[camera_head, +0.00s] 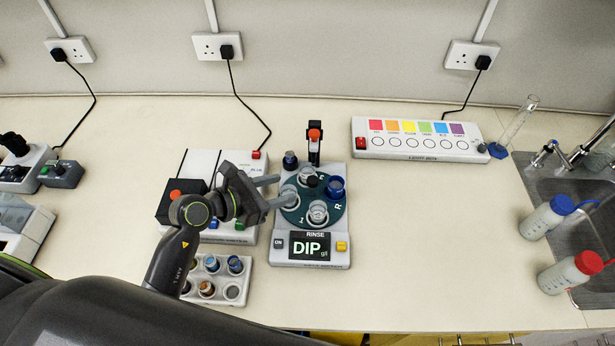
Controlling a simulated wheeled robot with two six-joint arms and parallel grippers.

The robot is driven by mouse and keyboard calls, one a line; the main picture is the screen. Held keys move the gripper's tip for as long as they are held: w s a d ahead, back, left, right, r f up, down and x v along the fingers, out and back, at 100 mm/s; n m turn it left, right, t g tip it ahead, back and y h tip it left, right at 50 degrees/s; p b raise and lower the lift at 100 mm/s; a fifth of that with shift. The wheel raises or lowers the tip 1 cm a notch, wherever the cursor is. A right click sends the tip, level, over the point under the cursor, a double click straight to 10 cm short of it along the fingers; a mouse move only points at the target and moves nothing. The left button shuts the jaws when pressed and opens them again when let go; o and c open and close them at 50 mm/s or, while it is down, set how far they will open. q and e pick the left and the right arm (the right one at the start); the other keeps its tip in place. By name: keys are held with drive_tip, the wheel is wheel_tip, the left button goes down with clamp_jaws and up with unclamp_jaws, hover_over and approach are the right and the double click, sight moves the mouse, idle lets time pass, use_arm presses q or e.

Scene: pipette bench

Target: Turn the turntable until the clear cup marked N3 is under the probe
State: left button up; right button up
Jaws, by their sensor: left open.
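The dark green turntable (325,204) sits on a pale machine whose screen (310,246) reads RINSE and DIP. Several cups stand around it: a clear cup (318,212) at the front, a blue cup (337,188) at the right, a clear cup at the back (305,174), and one at the left (289,193), partly hidden by my gripper. I cannot read an N3 mark on any cup. My right gripper is not in view.
A rack of small pots (232,292) lies at the front left. A white device (200,163) stands behind my left arm. A light box (418,140) is at the back right, and bottles (545,220) stand by the sink. The bench right of the machine is clear.

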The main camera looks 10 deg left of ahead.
sight(311, 181)
use_arm(q)
drive_tip(key=p+x, duration=0.1)
drive_tip(key=x, duration=0.8)
drive_tip(key=shift+p, duration=0.4)
drive_tip(key=shift+c, duration=0.5)
clamp_jaws()
